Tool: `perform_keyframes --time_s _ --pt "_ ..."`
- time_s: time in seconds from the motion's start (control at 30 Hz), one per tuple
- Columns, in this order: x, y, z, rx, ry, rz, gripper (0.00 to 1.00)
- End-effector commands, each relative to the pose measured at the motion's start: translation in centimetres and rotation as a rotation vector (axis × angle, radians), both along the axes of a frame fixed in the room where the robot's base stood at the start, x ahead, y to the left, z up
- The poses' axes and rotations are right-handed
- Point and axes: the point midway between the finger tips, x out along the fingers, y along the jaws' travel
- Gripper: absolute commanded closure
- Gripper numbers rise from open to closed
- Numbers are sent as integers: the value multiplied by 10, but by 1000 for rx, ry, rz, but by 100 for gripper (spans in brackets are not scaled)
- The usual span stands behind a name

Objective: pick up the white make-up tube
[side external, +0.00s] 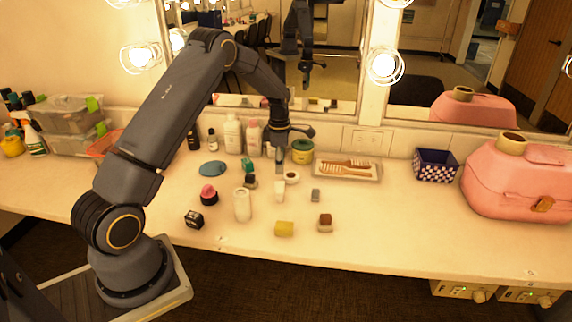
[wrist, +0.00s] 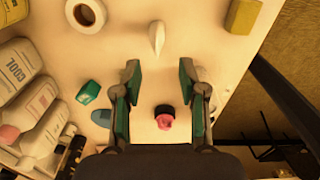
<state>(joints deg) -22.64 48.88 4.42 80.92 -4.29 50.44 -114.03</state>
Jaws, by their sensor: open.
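The white make-up tube (side external: 279,191) stands upright on the counter in the side view, narrower towards its base. In the wrist view the tube (wrist: 157,37) shows as a white wedge in the upper middle, beyond the fingertips and apart from them. My gripper (side external: 280,165) is above the counter, and in the side view its finger ends just above the tube. In the wrist view my gripper (wrist: 162,75) is open and empty, its green-padded fingers spread on both sides of the middle.
A taller white cylinder (side external: 242,205), a pink-topped jar (side external: 209,195), a yellow block (side external: 284,229) and a white ring (side external: 292,177) surround the tube. Bottles (side external: 233,135) line the mirror wall. The front edge lies beyond the yellow block. The counter's right front is clear.

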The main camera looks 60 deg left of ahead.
Motion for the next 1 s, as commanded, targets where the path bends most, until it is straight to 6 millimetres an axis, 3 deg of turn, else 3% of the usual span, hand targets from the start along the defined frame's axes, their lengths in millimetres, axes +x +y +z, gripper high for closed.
perform_keyframes --time_s 0.1,0.27,0.6,0.87,1.0 --pt "0 0 -19 -1 1 -1 58" --pt "0 0 -29 0 0 -1 58" --pt "1 6 -75 0 -1 -1 58" --pt "1 5 -78 1 -2 -2 58" --pt "1 5 -78 1 -2 -2 71"
